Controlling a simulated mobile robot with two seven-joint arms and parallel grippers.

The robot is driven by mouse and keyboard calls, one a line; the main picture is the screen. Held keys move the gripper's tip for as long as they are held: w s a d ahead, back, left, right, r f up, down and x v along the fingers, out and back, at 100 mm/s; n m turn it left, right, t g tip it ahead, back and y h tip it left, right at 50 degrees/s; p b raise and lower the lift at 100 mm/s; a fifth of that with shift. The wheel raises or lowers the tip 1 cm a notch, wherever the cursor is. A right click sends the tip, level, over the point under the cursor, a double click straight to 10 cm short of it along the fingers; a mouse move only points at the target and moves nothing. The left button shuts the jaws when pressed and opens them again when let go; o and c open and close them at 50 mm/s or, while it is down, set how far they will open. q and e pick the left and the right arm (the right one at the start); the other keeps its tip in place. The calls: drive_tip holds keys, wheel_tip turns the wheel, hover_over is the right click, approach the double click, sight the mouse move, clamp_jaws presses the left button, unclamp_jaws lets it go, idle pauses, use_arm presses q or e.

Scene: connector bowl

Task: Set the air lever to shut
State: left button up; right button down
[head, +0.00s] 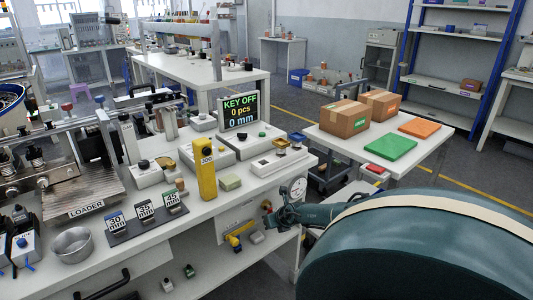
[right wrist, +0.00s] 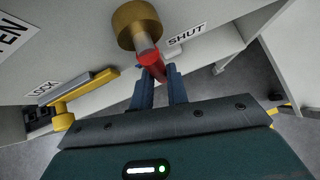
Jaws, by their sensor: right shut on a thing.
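The air lever (right wrist: 152,62) has a red grip on a metal stem that comes out of a round brass hub (right wrist: 138,24). In the right wrist view it points down and slightly right from the hub, near the SHUT label (right wrist: 187,34). Part of an OPEN label (right wrist: 10,36) shows at the far left. My right gripper (right wrist: 158,75) is shut on the red grip. In the head view my right gripper (head: 268,215) is at the front of the bench, below the gauge (head: 298,187), and the lever is hard to make out there. My left gripper is not in view.
A yellow lever (right wrist: 84,89) beside a LOCK label (right wrist: 43,88) is left of my gripper; it also shows in the head view (head: 238,231). The bench edge overhangs this area. A table (head: 430,161) with boxes stands at the right. A display (head: 239,110) reads KEY OFF.

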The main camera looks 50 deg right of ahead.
use_arm(q)
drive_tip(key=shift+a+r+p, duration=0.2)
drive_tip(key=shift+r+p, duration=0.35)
drive_tip(key=shift+p, duration=0.1)
use_arm(e)
drive_tip(key=shift+d+n+h, duration=0.15)
drive_tip(key=shift+n+h, duration=0.15)
drive_tip(key=shift+h, duration=0.2)
drive_tip(key=shift+s+f, duration=0.1)
drive_tip(key=c, duration=1.4)
unclamp_jaws()
drive_tip(key=shift+d, duration=0.1)
drive_tip(key=shift+o, duration=0.2)
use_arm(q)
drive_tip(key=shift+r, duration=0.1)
